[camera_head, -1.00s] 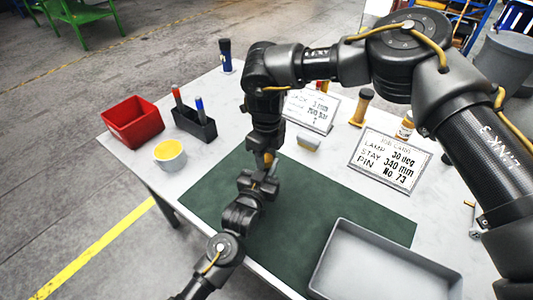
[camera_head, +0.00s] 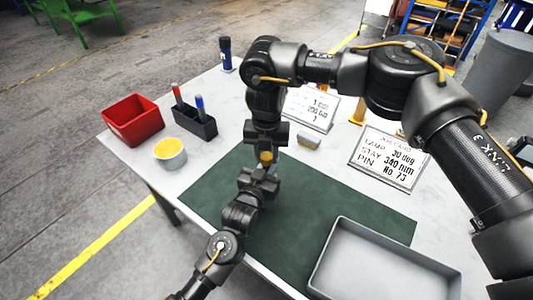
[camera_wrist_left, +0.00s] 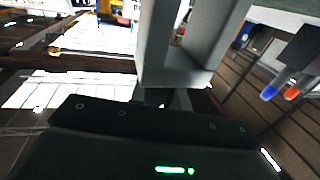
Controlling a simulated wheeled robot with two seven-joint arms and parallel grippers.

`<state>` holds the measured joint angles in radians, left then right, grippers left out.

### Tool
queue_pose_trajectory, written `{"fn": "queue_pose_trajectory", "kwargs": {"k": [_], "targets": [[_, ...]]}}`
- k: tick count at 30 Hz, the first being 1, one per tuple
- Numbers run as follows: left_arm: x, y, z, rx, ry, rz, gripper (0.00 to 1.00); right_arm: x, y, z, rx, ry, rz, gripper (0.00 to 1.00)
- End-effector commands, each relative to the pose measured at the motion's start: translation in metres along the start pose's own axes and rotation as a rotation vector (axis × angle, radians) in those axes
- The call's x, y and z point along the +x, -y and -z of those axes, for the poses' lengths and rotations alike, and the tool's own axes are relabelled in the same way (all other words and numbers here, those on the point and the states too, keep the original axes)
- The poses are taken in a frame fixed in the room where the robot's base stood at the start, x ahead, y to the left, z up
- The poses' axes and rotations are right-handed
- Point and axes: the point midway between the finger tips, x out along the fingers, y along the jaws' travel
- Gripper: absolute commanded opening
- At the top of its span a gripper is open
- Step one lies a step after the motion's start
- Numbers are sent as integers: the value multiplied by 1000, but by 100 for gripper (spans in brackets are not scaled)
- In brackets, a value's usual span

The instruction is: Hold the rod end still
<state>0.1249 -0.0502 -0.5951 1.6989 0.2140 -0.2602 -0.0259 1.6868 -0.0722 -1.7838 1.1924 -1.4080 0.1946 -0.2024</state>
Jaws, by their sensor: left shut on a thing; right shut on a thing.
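My right gripper (camera_head: 266,145) points straight down over the green mat (camera_head: 330,205), shut on a small brass-coloured piece (camera_head: 266,158). My left gripper (camera_head: 260,178) reaches up from the front, directly below it, and is shut on the rod end. The rod end is mostly hidden between the two grippers, so its shape cannot be made out in the head view. In the left wrist view a grey forked shape (camera_wrist_left: 175,70) stands in front of the wrist; I cannot tell where finger and held part meet.
A grey tray (camera_head: 330,265) stands at the front right. Two sign cards, one reading LAMP, STAY and PIN (camera_head: 388,160), stand behind the mat. A red bin (camera_head: 132,120), a dark marker holder (camera_head: 195,122) and a yellow-filled cup (camera_head: 169,154) stand at the left.

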Motion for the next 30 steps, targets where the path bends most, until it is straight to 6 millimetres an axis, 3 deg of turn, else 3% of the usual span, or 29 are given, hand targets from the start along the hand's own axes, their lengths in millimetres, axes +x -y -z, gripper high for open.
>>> {"fn": "queue_pose_trajectory", "kwargs": {"k": [1, 6, 17, 25, 30], "targets": [[0, -1, 1, 0, -3, -2, 0, 0, 0, -1, 0, 2, 0, 33], [0, -1, 1, 0, -3, -1, 0, 0, 0, -1, -2, 2, 0, 53], [0, 0, 2, -1, -3, -1, 0, -5, 0, -1, -4, 2, 0, 53], [0, 0, 2, 0, -3, -1, 0, -37, 0, -1, -4, 4, -1, 53], [0, 0, 1, 0, -3, -1, 0, -46, 0, 0, -4, 2, -1, 53]]}}
